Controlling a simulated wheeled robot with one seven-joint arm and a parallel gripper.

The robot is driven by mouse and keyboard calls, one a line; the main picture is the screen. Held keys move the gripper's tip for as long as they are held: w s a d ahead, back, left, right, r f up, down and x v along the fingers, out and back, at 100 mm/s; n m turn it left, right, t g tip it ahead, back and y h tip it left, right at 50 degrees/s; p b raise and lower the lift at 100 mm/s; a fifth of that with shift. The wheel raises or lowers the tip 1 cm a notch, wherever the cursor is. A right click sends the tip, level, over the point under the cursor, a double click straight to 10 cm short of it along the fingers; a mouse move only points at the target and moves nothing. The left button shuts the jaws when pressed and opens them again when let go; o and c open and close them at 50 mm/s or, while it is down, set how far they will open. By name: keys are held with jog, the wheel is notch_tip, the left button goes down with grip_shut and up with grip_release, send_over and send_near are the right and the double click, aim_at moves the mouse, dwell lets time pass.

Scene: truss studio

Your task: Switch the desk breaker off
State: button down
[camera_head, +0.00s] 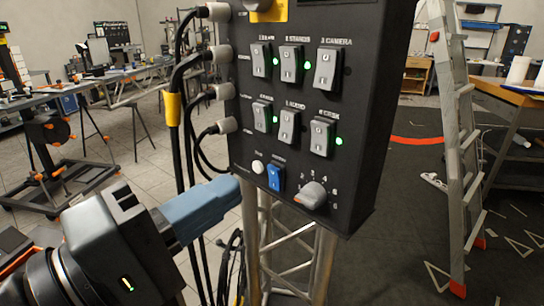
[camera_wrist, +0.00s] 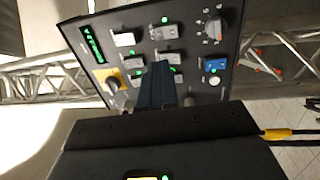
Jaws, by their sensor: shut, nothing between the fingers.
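The black breaker panel (camera_head: 360,150) holds two rows of grey rocker breakers. The desk breaker (camera_head: 321,137) is at the right end of the lower row, labelled 6, and its lamp (camera_head: 339,142) glows green. It also shows near the top in the wrist view (camera_wrist: 164,31), its green lamp lit. My gripper (camera_head: 234,190) has blue fingers, shut and empty. In the head view they point right, at the panel's lower left edge, below and left of the desk breaker. In the wrist view the fingers (camera_wrist: 162,68) cover part of the panel's middle. I see no contact with the breaker.
A blue switch (camera_head: 275,177), a white button (camera_head: 257,167) and a grey rotary knob (camera_head: 313,195) sit below the breakers. Black cables (camera_head: 180,130) hang along the panel's left side. A metal truss (camera_head: 290,255) stands below it. A ladder (camera_head: 455,130) stands to the right.

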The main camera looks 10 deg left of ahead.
aim_at(320, 131)
jog(key=p+x, duration=0.1)
jog(key=x, duration=1.2)
jog(key=shift+w+d+r+p, duration=0.15)
jog(key=shift+w+d+p, duration=0.1)
jog(key=shift+p, duration=0.15)
jog(key=shift+r+p, duration=0.15)
jog(key=shift+p, duration=0.15)
jog(key=shift+w+d+r+g+p, duration=0.15)
jog(key=shift+w+r+g+p, duration=0.15)
jog(key=shift+p, duration=0.65)
jog(key=shift+f+b, duration=0.3)
jog(key=shift+b, duration=0.1)
jog(key=shift+s, duration=0.1)
